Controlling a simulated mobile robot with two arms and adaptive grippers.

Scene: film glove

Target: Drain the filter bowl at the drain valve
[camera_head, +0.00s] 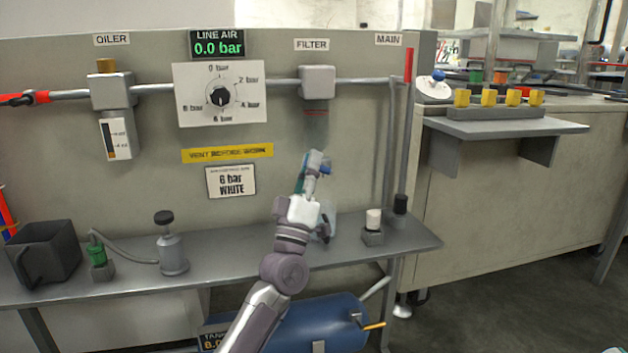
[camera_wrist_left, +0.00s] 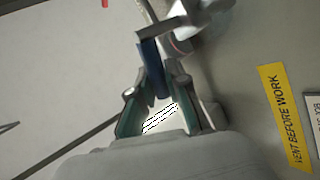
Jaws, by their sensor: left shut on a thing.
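The filter (camera_head: 318,82) is a grey block on the pipe under the FILTER label. Its see-through bowl (camera_head: 316,126) hangs below, with a red mark near the top. My left gripper (camera_head: 316,170) is at the bowl's lower end, shut on a small blue piece that looks like the drain valve's handle. In the left wrist view the blue piece (camera_wrist_left: 152,66) stands between the green-padded fingers. The valve body is mostly hidden by the gripper. A pale translucent container (camera_head: 328,222) stands on the shelf below, partly behind my left arm. A sliver at the bottom right corner may be my right gripper.
The line air display (camera_head: 219,44) reads 0.0 bar.

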